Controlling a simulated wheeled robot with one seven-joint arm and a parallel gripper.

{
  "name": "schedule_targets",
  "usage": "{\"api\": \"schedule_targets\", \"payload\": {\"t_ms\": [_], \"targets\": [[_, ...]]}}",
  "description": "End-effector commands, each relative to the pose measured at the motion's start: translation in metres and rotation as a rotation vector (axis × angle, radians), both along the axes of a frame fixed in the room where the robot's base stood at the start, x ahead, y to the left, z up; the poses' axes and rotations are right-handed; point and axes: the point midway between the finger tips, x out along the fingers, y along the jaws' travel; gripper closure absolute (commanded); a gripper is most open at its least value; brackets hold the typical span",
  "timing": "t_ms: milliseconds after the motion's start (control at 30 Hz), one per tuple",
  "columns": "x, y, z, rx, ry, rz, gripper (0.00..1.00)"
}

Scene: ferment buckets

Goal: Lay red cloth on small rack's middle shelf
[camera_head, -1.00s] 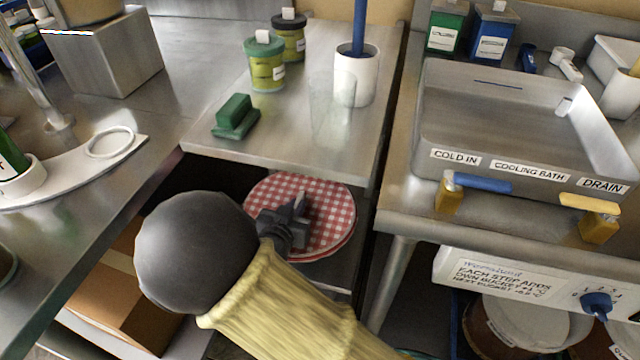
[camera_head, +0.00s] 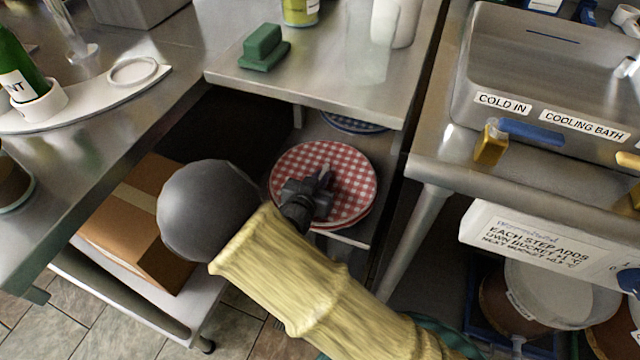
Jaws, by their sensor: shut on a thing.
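The red-and-white checked cloth (camera_head: 348,165) is a flat round piece, below the small rack's top shelf (camera_head: 335,80) and over the front of the middle shelf (camera_head: 356,238). A second red edge shows just under its front rim. My gripper (camera_head: 326,186) is shut on the cloth near its middle; the fingertips are partly hidden by the gripper body. I cannot tell whether the cloth touches the shelf. A blue checked round piece (camera_head: 355,124) lies deeper on that shelf, partly hidden by the top shelf.
A green block (camera_head: 264,47) sits on the rack's top shelf. A cardboard box (camera_head: 140,215) stands on a low cart at the left. The cooling bath (camera_head: 560,80) and its counter leg (camera_head: 415,235) stand close on the right. The shelf's left side is dark.

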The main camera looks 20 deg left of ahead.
Motion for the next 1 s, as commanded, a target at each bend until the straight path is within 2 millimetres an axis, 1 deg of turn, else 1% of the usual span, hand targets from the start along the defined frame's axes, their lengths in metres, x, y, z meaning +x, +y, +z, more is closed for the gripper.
{"api": "schedule_targets", "payload": {"t_ms": [33,100,367,500,533,600,633,900,1000], "targets": [[0.0001,0.0,-0.0111,-0.002,-0.001,0.001,1.0],[-0.0002,0.0007,-0.0154,0.0,-0.001,0.001,1.0],[-0.0003,0.001,-0.0141,0.001,-0.001,0.002,1.0],[-0.0001,0.0007,-0.0177,0.001,-0.001,0.002,1.0],[-0.0001,0.0008,-0.0174,0.001,-0.001,0.002,0.86],[-0.0001,0.0007,-0.0171,0.001,0.0,0.001,0.73],[0.0,0.0006,-0.0171,0.001,-0.001,0.001,0.69],[-0.0004,0.001,-0.0167,0.001,-0.001,0.002,0.69],[0.0,0.0003,-0.0125,0.001,-0.001,0.001,0.69]]}}
